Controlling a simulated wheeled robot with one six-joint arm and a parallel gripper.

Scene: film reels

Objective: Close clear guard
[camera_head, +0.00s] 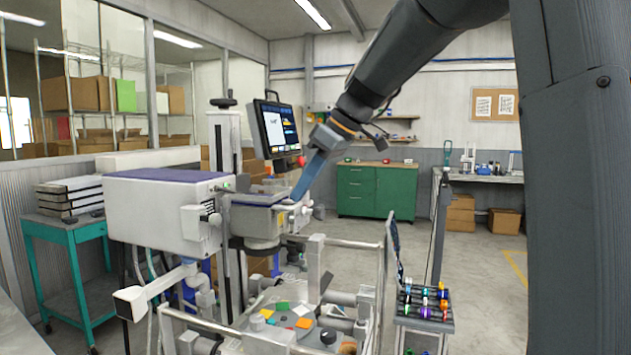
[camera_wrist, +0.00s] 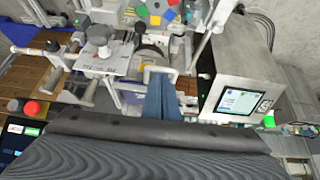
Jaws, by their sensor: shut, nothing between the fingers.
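My gripper (camera_head: 299,194) reaches down from the upper right, its blue fingers shut and empty, beside the white machine's front. It also shows in the wrist view (camera_wrist: 163,85), with the fingertips close to a pale U-shaped handle (camera_wrist: 160,70); I cannot tell whether they touch. I cannot clearly make out the sheet of the clear guard. Pale rails and posts (camera_head: 345,243) stand around a round plate with coloured pieces (camera_head: 283,318) at the lower middle, and see-through panels seem to hang there. The plate also shows at the top of the wrist view (camera_wrist: 157,14).
A white box-shaped machine (camera_head: 150,207) stands left, with a screen (camera_head: 275,128) and red button above. A rack of coloured bottles (camera_head: 425,305) stands right of the rails. A teal cart (camera_head: 67,230) is at left and a green cabinet (camera_head: 376,190) behind. Open floor lies between.

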